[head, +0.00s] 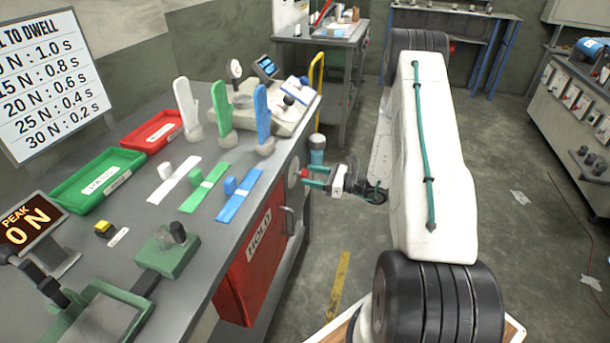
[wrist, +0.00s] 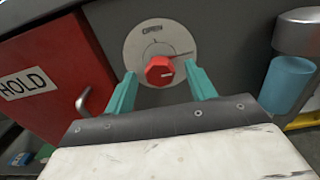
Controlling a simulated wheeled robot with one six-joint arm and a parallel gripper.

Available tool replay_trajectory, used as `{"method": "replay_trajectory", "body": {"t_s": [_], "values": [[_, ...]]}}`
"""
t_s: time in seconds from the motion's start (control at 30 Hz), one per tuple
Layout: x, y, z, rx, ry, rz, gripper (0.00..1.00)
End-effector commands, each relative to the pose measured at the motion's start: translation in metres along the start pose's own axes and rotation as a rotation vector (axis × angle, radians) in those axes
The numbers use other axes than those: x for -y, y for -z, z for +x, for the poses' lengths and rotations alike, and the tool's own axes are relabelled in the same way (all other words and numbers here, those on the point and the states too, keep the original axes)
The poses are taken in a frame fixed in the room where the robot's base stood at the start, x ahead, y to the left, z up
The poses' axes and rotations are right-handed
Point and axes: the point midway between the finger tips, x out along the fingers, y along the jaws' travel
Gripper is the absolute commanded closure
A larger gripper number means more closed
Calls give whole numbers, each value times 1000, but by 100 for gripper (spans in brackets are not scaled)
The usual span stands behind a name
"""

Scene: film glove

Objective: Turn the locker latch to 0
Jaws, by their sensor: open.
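The locker latch is a red six-sided knob (wrist: 159,70) on a pale round dial plate (wrist: 143,42), set in the grey bench side. The plate carries dark marks too small to read. My gripper (wrist: 163,75) is open, with one teal finger to each side of the knob and a gap on both sides; I cannot tell how deep the tips reach. In the head view my gripper (head: 308,177) is at the bench's right side, by the plate (head: 293,172); the knob is not clear there.
The red locker door (wrist: 48,75), marked HOLD, with a metal handle (wrist: 83,101), is left of the dial. A blue cylinder (wrist: 287,84) stands at the right. The bench top (head: 205,232) holds trays, gloves and coloured strips. Open floor lies right of my arm.

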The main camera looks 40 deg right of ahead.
Motion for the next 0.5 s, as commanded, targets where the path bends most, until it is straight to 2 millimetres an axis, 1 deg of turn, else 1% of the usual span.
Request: {"method": "replay_trajectory", "body": {"t_s": [0.03,0.2,0.5], "values": [[-1,0,8,0,-4,0,45],[0,0,24,-1,-2,0,45],[0,0,27,-1,-1,0,45]]}}
